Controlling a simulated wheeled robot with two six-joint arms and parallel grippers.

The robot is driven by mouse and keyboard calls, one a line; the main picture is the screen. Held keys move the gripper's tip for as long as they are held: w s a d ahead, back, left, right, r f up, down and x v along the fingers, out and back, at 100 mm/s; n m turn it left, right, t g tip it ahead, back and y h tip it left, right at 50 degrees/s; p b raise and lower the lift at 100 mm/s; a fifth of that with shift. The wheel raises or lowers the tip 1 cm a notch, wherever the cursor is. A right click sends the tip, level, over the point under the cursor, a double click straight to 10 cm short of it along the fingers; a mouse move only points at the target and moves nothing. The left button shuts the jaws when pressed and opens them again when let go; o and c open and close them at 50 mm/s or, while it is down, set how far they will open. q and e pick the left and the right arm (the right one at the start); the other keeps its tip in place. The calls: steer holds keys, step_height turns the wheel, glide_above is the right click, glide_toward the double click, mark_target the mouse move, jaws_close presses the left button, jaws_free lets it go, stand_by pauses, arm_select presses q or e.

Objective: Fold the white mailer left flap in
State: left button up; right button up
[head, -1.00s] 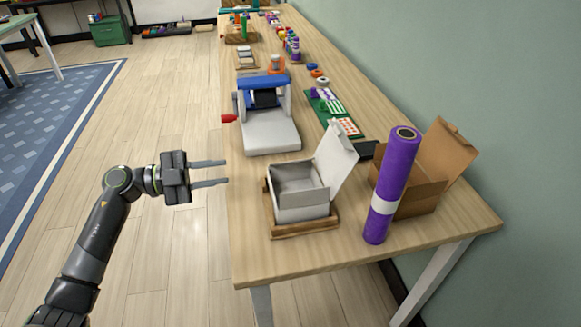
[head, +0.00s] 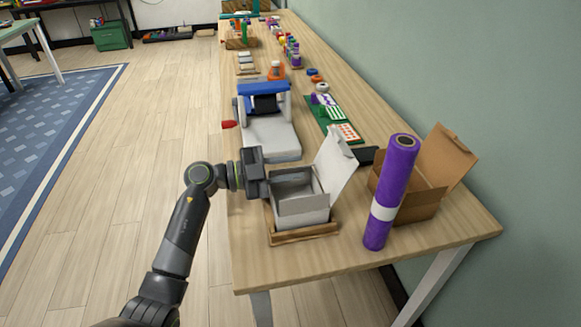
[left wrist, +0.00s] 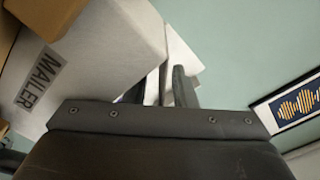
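The white mailer (head: 303,208) stands open on the table, with its lid (head: 336,165) raised at the right. Its white side with a MAILER label (left wrist: 38,80) shows in the left wrist view. I cannot make out its left flap for certain. My left gripper (head: 268,172) is at the mailer's upper left edge, pointing right; in the head view its fingers are largely hidden. In the left wrist view a dark finger (left wrist: 182,88) shows close to white panels; I cannot tell if it touches them. My right gripper is not in view.
The mailer sits in a wooden tray (head: 304,236). A purple roll (head: 398,170) stands to its right, before an open brown box (head: 425,195). A grey and blue machine (head: 268,138) stands behind it. The table's front (head: 335,262) is clear.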

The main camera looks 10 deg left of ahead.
arm_select(q)
steer(key=shift+d, duration=0.1)
jaws_close()
